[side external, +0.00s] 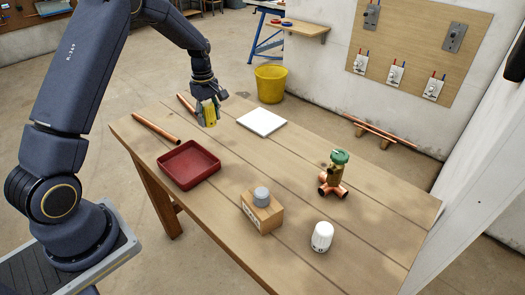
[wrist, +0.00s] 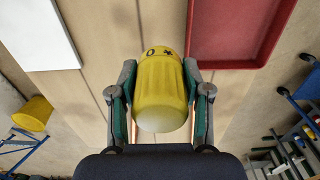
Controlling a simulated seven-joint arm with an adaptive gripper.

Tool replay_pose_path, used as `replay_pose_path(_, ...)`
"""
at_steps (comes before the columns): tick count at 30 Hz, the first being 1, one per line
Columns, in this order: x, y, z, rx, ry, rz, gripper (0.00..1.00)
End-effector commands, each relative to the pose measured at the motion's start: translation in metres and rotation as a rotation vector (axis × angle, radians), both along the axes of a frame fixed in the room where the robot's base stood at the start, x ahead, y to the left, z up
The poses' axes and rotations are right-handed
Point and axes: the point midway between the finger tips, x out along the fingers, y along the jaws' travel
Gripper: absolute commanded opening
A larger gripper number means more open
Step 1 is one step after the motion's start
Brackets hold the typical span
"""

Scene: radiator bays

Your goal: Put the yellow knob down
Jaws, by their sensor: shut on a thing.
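The yellow knob (wrist: 160,88) sits between the two fingers of my gripper (wrist: 160,100) in the wrist view, with dark marks near its far end. My gripper is shut on it. In the side external view my gripper (side external: 208,110) is over the far left part of the wooden table (side external: 330,215), between the red tray and the white slab. The yellow knob (side external: 209,112) shows there partly hidden by the fingers. It appears held above the tabletop; the exact gap is hard to tell.
A red tray (side external: 163,167), white slab (side external: 262,122), copper pipe (side external: 155,128), cardboard box with grey knob (side external: 262,212), white knob (side external: 322,237) and brass valve with green cap (side external: 334,174) stand on the table. A yellow bucket (side external: 270,84) is on the floor. The table's middle is clear.

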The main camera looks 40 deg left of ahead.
Motion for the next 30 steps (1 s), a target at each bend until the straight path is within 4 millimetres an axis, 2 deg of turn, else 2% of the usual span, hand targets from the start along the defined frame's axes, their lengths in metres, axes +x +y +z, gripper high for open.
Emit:
replay_pose_path(3, 0.029, 0.01, -0.019, -0.001, 0.003, -0.001, 0.1)
replay_pose_path(6, 0.044, 0.015, -0.04, -0.002, 0.003, -0.001, 0.1)
replay_pose_path(10, 0.059, 0.021, -0.057, 0.0, 0.0, -0.001, 0.1)
replay_pose_path(17, 0.07, 0.024, -0.071, 0.0, 0.0, -0.002, 0.1)
replay_pose_path(23, 0.07, 0.024, -0.099, 0.0, 0.001, -0.002, 0.1)
replay_pose_path(30, 0.07, 0.024, -0.101, 0.001, -0.001, -0.002, 0.1)
